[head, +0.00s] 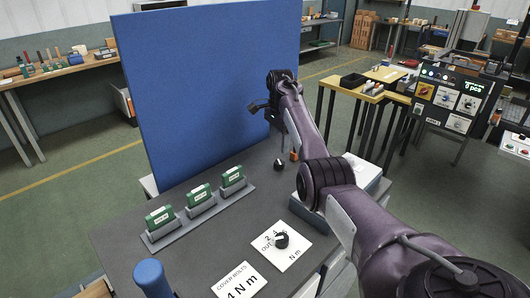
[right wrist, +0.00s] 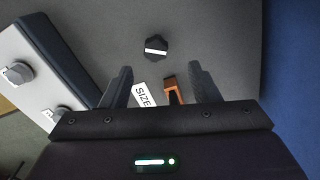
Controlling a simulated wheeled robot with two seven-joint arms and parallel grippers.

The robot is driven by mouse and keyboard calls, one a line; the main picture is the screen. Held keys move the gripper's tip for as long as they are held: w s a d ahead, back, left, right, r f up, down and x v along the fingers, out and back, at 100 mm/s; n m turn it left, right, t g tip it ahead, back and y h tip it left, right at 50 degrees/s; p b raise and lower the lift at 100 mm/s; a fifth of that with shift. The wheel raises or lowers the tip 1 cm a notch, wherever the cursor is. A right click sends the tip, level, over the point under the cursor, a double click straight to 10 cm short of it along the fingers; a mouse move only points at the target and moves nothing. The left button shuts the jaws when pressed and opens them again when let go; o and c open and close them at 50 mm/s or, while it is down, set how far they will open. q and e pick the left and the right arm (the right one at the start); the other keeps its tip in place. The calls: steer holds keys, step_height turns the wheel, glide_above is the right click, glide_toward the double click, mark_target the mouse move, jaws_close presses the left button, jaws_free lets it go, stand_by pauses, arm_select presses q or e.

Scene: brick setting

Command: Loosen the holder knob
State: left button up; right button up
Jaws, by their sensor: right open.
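A black knob (right wrist: 156,47) with a white bar on its face sits on the dark grey bench, beyond my right fingertips in the right wrist view. It looks like the small black knob (head: 280,163) below my right gripper in the head view. My right gripper (head: 264,114) is open and empty above the bench, in front of the blue panel. In the right wrist view its fingers (right wrist: 160,70) are apart, with an orange piece (right wrist: 172,92) and a "SIZE" label (right wrist: 142,95) showing between them. Neither finger touches the knob. My left gripper is out of view.
Several green blocks stand in grey holders (head: 196,212) on the bench (head: 215,235). A second black knob (head: 282,240) sits on a white dial plate. A blue cylinder (head: 150,278) stands at the front. The blue panel (head: 205,85) rises behind. A white box (right wrist: 35,75) with knobs lies left in the wrist view.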

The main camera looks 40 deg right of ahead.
mark_target(279, 162)
steer(key=f, duration=0.1)
steer(key=s+f+p, duration=0.1)
steer(key=f, duration=0.1)
steer(key=shift+s+a+f, duration=0.15)
steer(key=shift+s, duration=0.05)
steer(key=f, duration=0.2)
steer(key=w+f+p, duration=0.1)
steer(key=f, duration=0.1)
steer(key=shift+f, duration=0.1)
steer(key=shift+s, duration=0.25)
steer(key=shift+w, duration=0.1)
steer(key=c, duration=1)
